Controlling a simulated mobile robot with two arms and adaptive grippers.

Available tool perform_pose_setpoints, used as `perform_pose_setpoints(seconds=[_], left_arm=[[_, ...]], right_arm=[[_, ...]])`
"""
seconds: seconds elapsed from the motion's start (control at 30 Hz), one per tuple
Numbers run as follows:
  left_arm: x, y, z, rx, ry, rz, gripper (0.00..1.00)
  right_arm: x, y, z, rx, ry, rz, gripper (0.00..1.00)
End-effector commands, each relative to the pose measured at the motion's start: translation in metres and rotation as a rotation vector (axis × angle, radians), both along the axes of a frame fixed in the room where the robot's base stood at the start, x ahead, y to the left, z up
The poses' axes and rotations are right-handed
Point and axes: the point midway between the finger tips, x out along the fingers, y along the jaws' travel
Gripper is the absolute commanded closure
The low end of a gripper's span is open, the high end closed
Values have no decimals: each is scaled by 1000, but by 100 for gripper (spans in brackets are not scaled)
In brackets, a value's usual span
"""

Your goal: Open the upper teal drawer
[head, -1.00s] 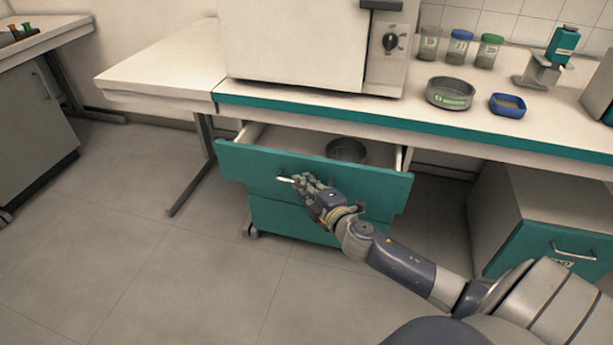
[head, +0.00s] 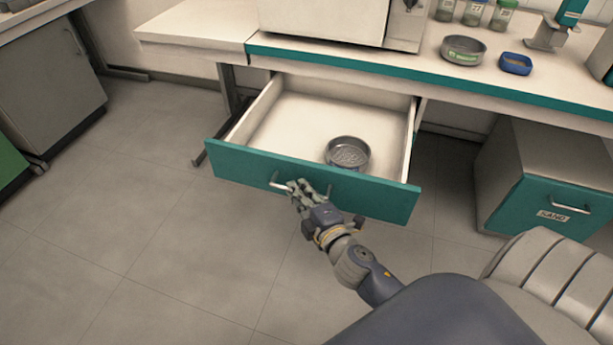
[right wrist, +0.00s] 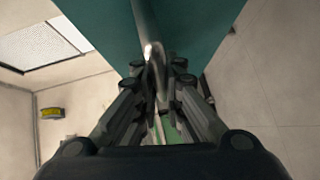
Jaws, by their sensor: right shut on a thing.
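The upper teal drawer (head: 378,194) is pulled well out from under the bench, and its pale interior is in full view. A round metal sieve-like dish (head: 348,154) sits inside, towards the front right. My right gripper (head: 297,188) is at the drawer's metal handle (head: 277,183) and shut on it. In the right wrist view the handle bar (right wrist: 150,45) runs between the fingers (right wrist: 157,85), with the teal front (right wrist: 205,35) behind. My left gripper is not in view.
The bench top (head: 440,84) above the drawer carries a large white device (head: 320,20), a metal dish (head: 463,50), a blue tray (head: 515,64) and lidded jars. Another teal-fronted cabinet (head: 545,210) stands at right. The floor (head: 140,240) at left is clear.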

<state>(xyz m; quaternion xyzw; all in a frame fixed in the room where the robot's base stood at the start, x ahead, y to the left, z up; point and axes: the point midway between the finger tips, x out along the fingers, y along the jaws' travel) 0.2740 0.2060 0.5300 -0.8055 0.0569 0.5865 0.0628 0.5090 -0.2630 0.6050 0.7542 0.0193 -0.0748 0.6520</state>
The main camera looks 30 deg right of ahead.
Motion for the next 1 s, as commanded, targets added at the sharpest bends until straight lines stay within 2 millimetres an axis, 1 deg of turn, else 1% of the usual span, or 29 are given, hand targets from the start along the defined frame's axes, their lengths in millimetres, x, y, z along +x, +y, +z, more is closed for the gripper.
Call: perform_pose_setpoints(seconds=[0.03,0.1,0.23,0.4,0.7,0.73,0.77,1.0], left_arm=[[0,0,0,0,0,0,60],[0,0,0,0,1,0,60],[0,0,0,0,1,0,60],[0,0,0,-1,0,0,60],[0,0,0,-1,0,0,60],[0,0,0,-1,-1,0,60],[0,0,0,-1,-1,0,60],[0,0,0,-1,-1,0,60]], right_arm=[[-5,6,-1,3,2,-1,100],[-10,12,-1,3,2,0,100],[-16,18,0,1,1,0,100],[-18,22,0,1,1,0,100],[-18,22,0,0,1,0,100],[-18,22,0,0,1,0,86],[-18,22,0,0,1,0,82],[-18,22,0,0,0,0,82]])
